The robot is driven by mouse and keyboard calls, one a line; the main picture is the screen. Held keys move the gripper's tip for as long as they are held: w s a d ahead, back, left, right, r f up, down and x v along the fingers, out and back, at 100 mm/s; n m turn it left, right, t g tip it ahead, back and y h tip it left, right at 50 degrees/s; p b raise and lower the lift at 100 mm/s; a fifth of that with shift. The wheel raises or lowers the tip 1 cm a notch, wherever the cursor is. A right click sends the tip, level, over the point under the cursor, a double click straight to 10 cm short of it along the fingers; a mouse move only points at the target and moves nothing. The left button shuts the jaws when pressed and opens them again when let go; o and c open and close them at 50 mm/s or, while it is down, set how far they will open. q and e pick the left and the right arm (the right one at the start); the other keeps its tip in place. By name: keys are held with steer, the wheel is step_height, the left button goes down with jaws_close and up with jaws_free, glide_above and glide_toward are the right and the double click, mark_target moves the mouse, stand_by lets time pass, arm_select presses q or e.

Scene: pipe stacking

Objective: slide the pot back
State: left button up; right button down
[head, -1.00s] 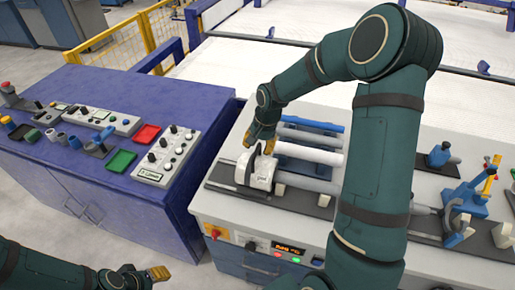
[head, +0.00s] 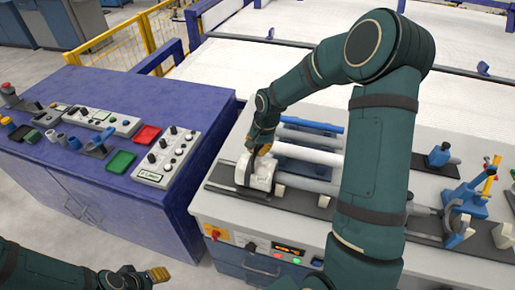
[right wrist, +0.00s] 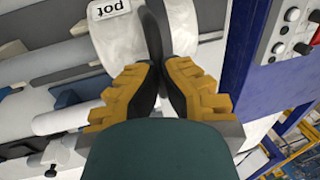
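The pot (head: 260,172) is a white rounded body on the dark rail at the left end of the grey-white machine. In the right wrist view the pot (right wrist: 122,40) shows a "pot" label and a dark band beside it. My right gripper (head: 259,143) points down at the pot's top, near its dark left part. In the right wrist view the yellow, black-padded fingers of that gripper (right wrist: 161,76) sit close together at the dark band; whether they hold it is unclear. My left gripper (head: 160,274) hangs low at the lower left, away from the pot.
White and blue pipes (head: 308,155) lie behind the pot. A blue cabinet (head: 130,200) with a control panel (head: 167,157) and trays stands to the left. A blue clamp (head: 465,205) stands on the machine's right part.

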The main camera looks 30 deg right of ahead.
steer(key=shift+a+f, duration=0.1)
steer(key=w+a+b, duration=0.1)
steer(key=w+a, duration=0.5)
steer(key=w, duration=0.1)
steer(key=shift+w+a, duration=0.25)
steer(key=shift+a, duration=0.1)
steer(key=c, duration=1.4)
jaws_free()
steer(key=o, duration=0.4)
steer(key=shift+w+a+f, duration=0.1)
steer(key=shift+w, duration=0.1)
